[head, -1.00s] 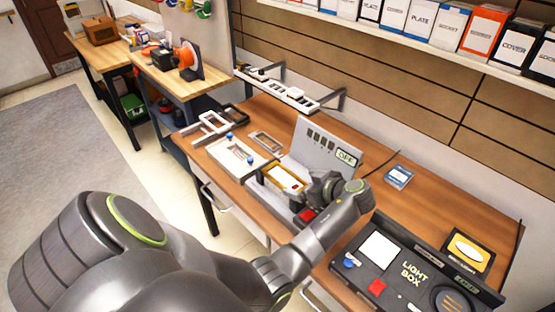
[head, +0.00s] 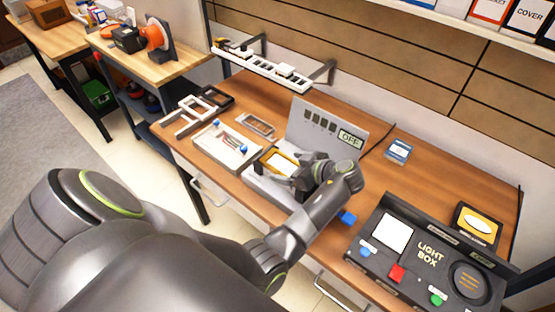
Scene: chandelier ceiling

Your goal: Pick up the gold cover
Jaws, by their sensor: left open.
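A gold-rimmed rectangular piece (head: 279,162), which looks like the gold cover, sits on the grey machine (head: 262,186) marked OFF, in the middle of the workbench. My left gripper (head: 304,176) is at its right end, over the machine. The gripper is open. My own wrist hides part of the machine and the right end of the gold piece, so I cannot tell whether the fingers touch it. My right gripper is not in view.
A black light box (head: 420,262) with coloured buttons stands at the right, with a gold-framed panel (head: 478,225) behind it. A white tray (head: 226,146) and pale frames (head: 196,110) lie left of the machine. A narrow rack (head: 262,68) hangs behind. The bench's back right is mostly clear.

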